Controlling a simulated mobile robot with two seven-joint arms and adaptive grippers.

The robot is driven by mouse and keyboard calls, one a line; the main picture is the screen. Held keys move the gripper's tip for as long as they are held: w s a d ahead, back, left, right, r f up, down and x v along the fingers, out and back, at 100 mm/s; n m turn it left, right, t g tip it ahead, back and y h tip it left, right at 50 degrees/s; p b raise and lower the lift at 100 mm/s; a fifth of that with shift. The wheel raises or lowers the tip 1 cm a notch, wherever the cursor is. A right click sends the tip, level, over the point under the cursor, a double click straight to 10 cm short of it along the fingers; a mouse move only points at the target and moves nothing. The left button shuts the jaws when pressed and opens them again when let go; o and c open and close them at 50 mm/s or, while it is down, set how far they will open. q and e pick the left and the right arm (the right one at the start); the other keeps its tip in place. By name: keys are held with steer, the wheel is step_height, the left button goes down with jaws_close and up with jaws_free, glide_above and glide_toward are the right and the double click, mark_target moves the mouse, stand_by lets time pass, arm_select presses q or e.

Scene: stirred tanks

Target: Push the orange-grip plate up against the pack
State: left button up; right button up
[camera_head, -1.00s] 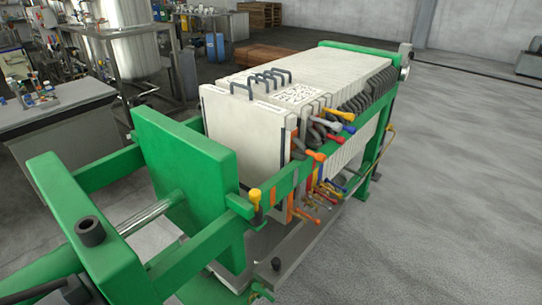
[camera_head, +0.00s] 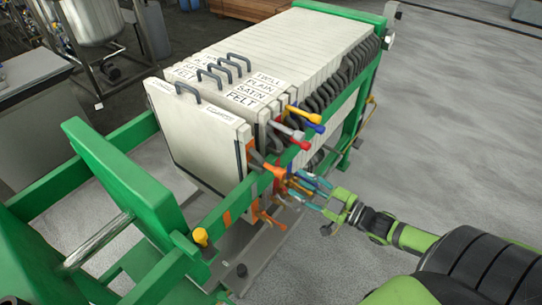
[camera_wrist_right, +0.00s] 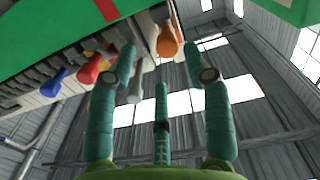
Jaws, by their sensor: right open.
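The orange-grip plate (camera_head: 195,135) is a pale upright plate with a dark top handle. It hangs at the near end of the pack (camera_head: 300,50), with a narrow gap between them along the side. Its orange grip (camera_head: 270,170) sticks out over the green side rail. My right gripper (camera_head: 314,190) has teal fingers and is open, just outside the rail beside the orange grip. In the right wrist view the orange grip (camera_wrist_right: 168,42) shows between and beyond the open fingertips (camera_wrist_right: 160,58). Contact cannot be told. My left gripper is not in view.
A green side rail (camera_head: 335,112) runs along the plates. Yellow, blue and red grips (camera_head: 300,140) stick out close behind the orange one. A green press block (camera_head: 120,175) stands nearer me, with a gap before the plate. The floor at right is clear.

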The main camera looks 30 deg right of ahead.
mark_target(285, 176)
steer(key=shift+w+a+r, duration=0.4)
steer(key=shift+w+a, duration=0.1)
steer(key=shift+a, duration=0.05)
steer(key=shift+p+x, duration=0.45)
steer(key=shift+x, duration=2.25)
steer(key=shift+f, duration=0.15)
jaws_close()
steer(key=shift+f, duration=0.1)
